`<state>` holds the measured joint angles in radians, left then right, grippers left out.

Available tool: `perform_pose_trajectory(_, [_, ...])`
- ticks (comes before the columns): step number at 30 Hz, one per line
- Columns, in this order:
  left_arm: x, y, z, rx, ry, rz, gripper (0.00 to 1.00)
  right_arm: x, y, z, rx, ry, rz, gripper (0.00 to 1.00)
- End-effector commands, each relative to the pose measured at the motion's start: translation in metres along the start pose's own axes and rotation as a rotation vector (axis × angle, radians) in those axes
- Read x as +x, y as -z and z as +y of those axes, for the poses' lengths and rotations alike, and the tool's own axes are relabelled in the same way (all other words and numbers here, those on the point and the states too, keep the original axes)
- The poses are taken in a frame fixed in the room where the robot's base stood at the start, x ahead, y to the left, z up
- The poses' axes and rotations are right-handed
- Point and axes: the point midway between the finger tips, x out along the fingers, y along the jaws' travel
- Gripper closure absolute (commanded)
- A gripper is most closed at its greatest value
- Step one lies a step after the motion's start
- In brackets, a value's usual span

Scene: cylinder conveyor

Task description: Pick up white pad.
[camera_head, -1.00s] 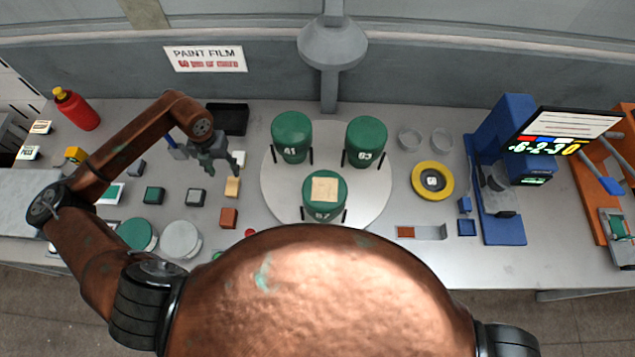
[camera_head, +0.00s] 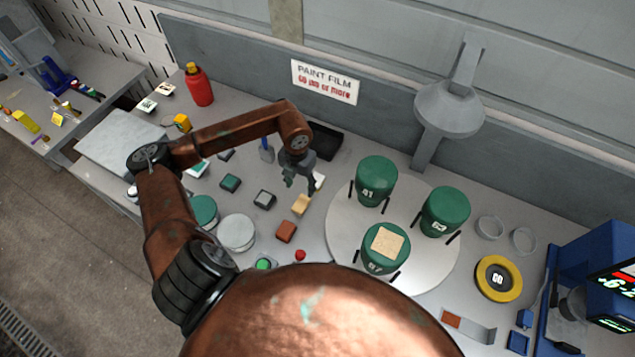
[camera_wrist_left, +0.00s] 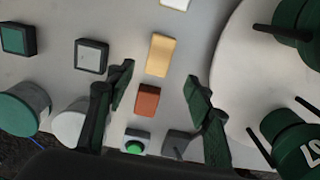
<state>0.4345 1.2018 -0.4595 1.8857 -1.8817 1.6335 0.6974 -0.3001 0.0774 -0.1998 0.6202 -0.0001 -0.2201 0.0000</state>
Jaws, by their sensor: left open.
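A small square pad with a white face and dark frame (camera_head: 264,199) lies on the table, left of my left gripper (camera_head: 299,184). In the left wrist view the white-faced pad (camera_wrist_left: 90,56) is left of the open fingers, outside the gap. A small plain white block (camera_head: 319,181) lies just right of the gripper; its edge shows at the top of the wrist view (camera_wrist_left: 176,4). My left gripper is open and empty above the table, its fingers framing a brown block (camera_wrist_left: 148,101) in the wrist view. My right gripper is out of view.
A similar green-faced pad (camera_head: 230,183), a yellow block (camera_head: 301,204) and green and grey round discs lie nearby. A round white turntable (camera_head: 345,222) with green cylinders and dark posts stands to the right. A black tray (camera_head: 325,141) is behind the gripper.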

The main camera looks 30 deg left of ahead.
Motion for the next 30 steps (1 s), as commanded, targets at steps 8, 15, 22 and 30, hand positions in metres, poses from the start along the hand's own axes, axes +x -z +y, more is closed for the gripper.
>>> perform_pose_trajectory(8, [0.0, 0.0, 0.0, 0.0, 0.0, 0.0, 0.52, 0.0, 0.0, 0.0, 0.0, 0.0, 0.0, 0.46])
perform_pose_trajectory(15, [0.01, -0.023, -0.002, -0.004, 0.008, -0.025, 0.44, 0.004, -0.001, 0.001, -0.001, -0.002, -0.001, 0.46])
perform_pose_trajectory(22, [0.042, -0.096, -0.004, -0.002, 0.006, -0.108, 0.44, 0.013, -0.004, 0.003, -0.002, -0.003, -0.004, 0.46])
perform_pose_trajectory(30, [0.068, -0.107, -0.002, 0.001, 0.002, -0.118, 0.44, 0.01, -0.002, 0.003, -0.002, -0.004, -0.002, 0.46])
